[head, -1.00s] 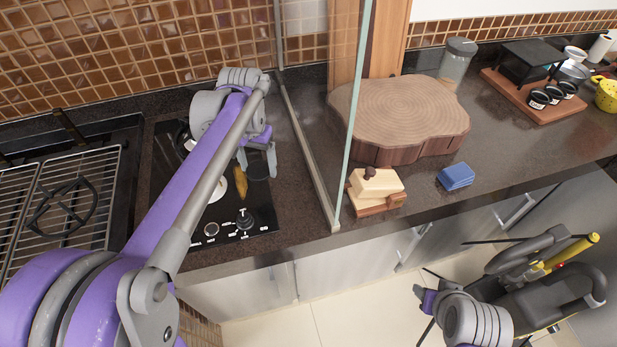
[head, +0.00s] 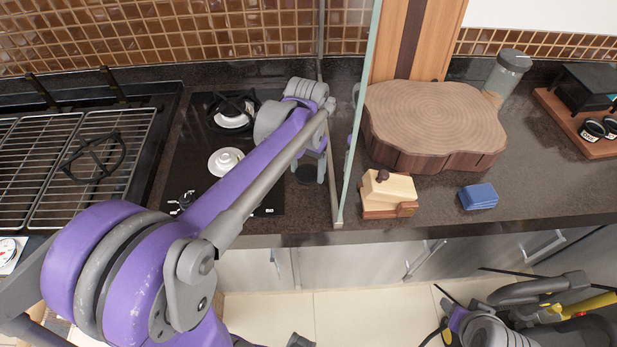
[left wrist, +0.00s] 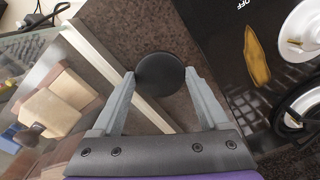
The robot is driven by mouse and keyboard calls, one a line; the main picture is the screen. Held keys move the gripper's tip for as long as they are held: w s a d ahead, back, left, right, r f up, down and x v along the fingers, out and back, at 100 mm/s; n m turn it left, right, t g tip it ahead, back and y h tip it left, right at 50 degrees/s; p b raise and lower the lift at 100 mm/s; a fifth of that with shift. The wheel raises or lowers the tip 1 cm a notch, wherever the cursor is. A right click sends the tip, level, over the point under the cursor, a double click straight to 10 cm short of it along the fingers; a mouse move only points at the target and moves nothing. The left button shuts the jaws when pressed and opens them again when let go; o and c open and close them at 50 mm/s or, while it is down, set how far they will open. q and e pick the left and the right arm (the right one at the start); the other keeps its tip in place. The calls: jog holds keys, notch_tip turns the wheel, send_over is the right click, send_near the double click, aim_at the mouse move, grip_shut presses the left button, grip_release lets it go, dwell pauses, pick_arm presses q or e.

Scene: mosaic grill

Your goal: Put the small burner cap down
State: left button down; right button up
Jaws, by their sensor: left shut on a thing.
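The small burner cap (head: 309,174) is a flat black disc. My left gripper (head: 310,165) is shut on it, with a finger at either side, over the dark counter strip between the black cooktop (head: 188,160) and the glass panel. The left wrist view shows the cap (left wrist: 160,78) between the fingertips (left wrist: 160,74), above the speckled counter. I cannot tell whether the cap touches the counter. The cooktop has a bare white burner (head: 225,161). My right gripper (head: 455,316) is low at the right, away from the counter, its fingers unclear.
The upright glass panel (head: 361,110) stands close to the right of my left gripper. Beyond it are a wood slab (head: 435,115), a wooden block (head: 388,187) and blue sponges (head: 478,197). A burner grate (head: 233,107) sits at the cooktop's back.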

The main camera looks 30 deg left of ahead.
aim_at(308, 188)
pick_arm(q)
jog(key=shift+f, duration=2.35)
jog(key=shift+f, duration=0.15)
grip_release()
